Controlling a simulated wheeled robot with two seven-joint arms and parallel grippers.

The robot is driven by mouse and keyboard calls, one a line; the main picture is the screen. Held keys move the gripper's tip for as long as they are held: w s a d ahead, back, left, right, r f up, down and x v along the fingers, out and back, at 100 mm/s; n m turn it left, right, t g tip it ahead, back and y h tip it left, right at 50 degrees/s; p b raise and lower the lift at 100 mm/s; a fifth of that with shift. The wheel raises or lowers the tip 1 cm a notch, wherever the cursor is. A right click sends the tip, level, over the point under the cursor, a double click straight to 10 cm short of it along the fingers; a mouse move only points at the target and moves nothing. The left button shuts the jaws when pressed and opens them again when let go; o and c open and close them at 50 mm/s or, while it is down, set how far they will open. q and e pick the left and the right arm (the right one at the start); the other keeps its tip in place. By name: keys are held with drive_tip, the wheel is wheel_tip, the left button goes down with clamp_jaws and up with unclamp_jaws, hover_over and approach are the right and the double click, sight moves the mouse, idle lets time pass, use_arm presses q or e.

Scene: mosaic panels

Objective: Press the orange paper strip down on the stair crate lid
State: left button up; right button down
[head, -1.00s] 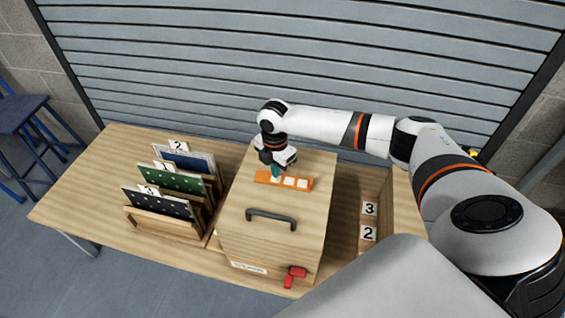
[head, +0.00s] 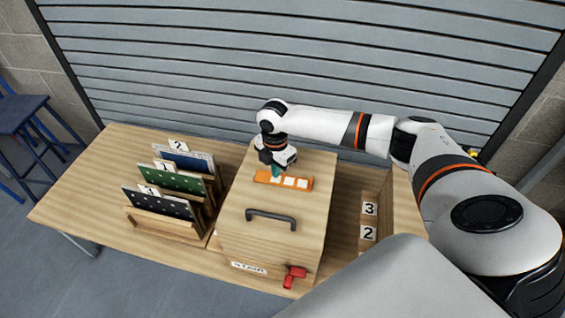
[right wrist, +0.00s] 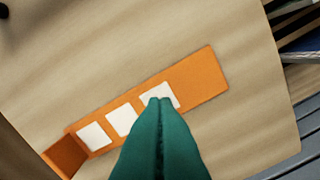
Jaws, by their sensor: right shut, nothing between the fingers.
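The orange paper strip (head: 262,176) with white squares lies on the wooden lid (head: 240,200) of the stair crate. In the right wrist view the strip (right wrist: 205,85) runs diagonally across the lid (right wrist: 90,50), and its lower left end (right wrist: 66,155) looks darker and folded. My right gripper (head: 276,174) is above the strip with its teal fingers pointing down. In the right wrist view its fingers (right wrist: 160,100) are shut together, empty, with the tips over one white square. I cannot tell whether they touch it. My left gripper is not in view.
A dark handle (head: 271,217) and a red latch (head: 295,277) are on the crate. A wooden rack with numbered panels (head: 175,180) stands to the left. Numbered blocks (head: 368,233) stand right of the crate. The table's left part is clear.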

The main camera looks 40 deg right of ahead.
sight(276, 179)
drive_tip(key=shift+f+b, duration=0.3)
drive_tip(key=shift+f, duration=0.5)
idle(0.7)
wheel_tip(276, 179, up, 8)
drive_tip(key=p, duration=0.8)
idle(0.4)
